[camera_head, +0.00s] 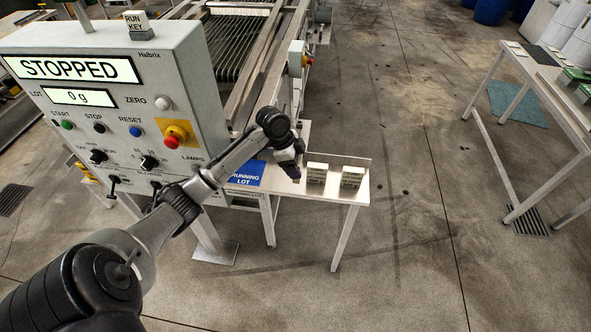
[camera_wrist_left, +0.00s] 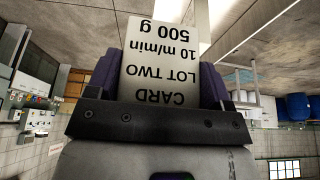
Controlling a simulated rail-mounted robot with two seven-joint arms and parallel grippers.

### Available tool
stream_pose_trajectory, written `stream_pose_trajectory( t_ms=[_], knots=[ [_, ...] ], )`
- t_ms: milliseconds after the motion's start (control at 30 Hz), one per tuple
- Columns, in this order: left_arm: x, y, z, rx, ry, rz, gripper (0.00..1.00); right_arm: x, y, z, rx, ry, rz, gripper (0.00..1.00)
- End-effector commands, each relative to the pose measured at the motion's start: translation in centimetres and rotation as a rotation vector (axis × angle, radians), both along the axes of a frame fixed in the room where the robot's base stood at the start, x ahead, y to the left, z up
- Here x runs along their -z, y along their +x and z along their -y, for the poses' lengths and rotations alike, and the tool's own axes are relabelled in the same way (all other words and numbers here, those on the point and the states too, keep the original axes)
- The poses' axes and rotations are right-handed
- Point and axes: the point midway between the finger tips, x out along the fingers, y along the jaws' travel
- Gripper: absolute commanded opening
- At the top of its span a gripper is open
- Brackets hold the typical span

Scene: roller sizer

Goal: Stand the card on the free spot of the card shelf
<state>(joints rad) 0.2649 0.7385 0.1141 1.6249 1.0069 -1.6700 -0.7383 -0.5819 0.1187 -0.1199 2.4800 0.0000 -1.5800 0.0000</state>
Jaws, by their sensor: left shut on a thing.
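The card (camera_wrist_left: 165,62), pale with black print reading "CARD LOT TWO 10 m/min 500 g", shows upside down in the left wrist view. My left gripper (camera_wrist_left: 160,85) is shut on it, one purple-grey finger at each side. In the head view my left gripper (camera_head: 291,172) is over the white card shelf (camera_head: 335,193), just left of two standing cards, the nearer (camera_head: 316,174) and the right one (camera_head: 352,177). The held card is hidden behind the gripper there, so I cannot tell whether it touches the shelf. My right gripper is not in view.
A blue "RUNNING LOT" panel (camera_head: 247,174) lies left of my gripper on the shelf. The control box (camera_head: 110,95), reading "STOPPED" and "0 g", stands left of my arm. The roller machine (camera_head: 240,45) is behind. A white table (camera_head: 540,85) stands far right across open floor.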

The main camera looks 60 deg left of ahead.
Motion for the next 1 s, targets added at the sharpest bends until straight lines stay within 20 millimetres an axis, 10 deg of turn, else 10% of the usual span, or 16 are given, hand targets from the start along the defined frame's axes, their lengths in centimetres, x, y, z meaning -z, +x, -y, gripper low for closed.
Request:
stream_pose_trajectory(
  t_ms=[400, 1000],
  knots=[
    [4.4, 0.0, -7.5, -0.005, -0.001, 0.0, 0.5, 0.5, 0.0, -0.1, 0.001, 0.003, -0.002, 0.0],
    [8.6, 0.0, -8.6, -0.005, -0.002, -0.001, 0.5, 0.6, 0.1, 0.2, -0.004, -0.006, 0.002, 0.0]
  ],
)
